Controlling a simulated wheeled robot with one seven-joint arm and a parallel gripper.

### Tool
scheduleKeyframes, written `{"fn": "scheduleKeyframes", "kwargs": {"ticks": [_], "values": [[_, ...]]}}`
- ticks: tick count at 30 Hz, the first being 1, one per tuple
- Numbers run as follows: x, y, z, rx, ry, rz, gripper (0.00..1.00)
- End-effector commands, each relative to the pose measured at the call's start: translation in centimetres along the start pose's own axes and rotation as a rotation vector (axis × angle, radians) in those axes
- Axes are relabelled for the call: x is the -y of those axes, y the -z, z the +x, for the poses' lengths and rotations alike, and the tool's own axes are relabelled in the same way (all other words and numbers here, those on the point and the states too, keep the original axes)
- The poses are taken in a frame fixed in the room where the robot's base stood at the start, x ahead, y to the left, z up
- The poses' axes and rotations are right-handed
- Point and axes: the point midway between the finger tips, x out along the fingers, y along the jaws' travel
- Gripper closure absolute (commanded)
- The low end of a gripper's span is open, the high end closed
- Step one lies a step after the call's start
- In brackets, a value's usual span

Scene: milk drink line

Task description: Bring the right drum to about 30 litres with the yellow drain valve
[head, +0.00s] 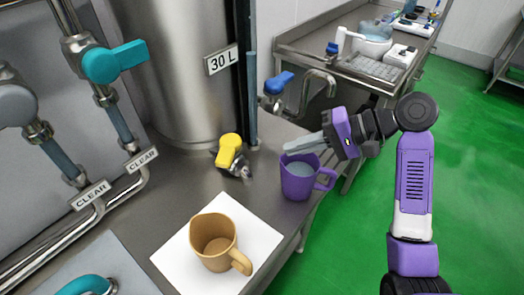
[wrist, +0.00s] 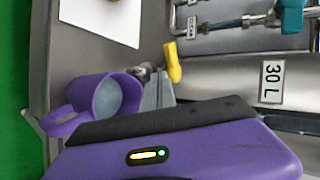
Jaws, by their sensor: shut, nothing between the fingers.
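The steel drum (head: 185,75) stands at the back of the counter, with a 30 L label (head: 220,60) on its side; the label also shows in the wrist view (wrist: 270,82). A sight tube (head: 251,100) runs upright beside the label; I cannot read a level in it. The yellow drain valve (head: 230,150) sits low in front of the drum, and its handle shows in the wrist view (wrist: 174,62). My gripper (head: 285,142) is shut and empty, above the purple jug and right of the yellow valve, apart from it. In the wrist view the fingers (wrist: 158,92) point toward the valve area.
The purple jug (head: 297,182) holds pale liquid near the counter edge. A tan jug (head: 213,243) stands on a white sheet (head: 265,240). A blue-handled tap (head: 279,82) is behind my gripper. A teal valve (head: 115,62) and pipes line the left. Green floor lies right.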

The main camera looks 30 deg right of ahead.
Motion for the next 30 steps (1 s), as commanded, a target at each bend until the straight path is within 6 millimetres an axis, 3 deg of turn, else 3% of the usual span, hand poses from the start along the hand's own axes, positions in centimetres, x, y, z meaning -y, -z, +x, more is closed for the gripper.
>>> {"fn": "scheduleKeyframes", "kwargs": {"ticks": [18, 24, 30], "values": [[0.6, 0.0, 10.4, 0.001, -0.002, -0.001, 1.0], [1.7, 0.1, 12.4, -0.002, -0.002, -0.001, 1.0], [1.9, 0.1, 13.1, -0.003, -0.002, 0.0, 1.0]]}}
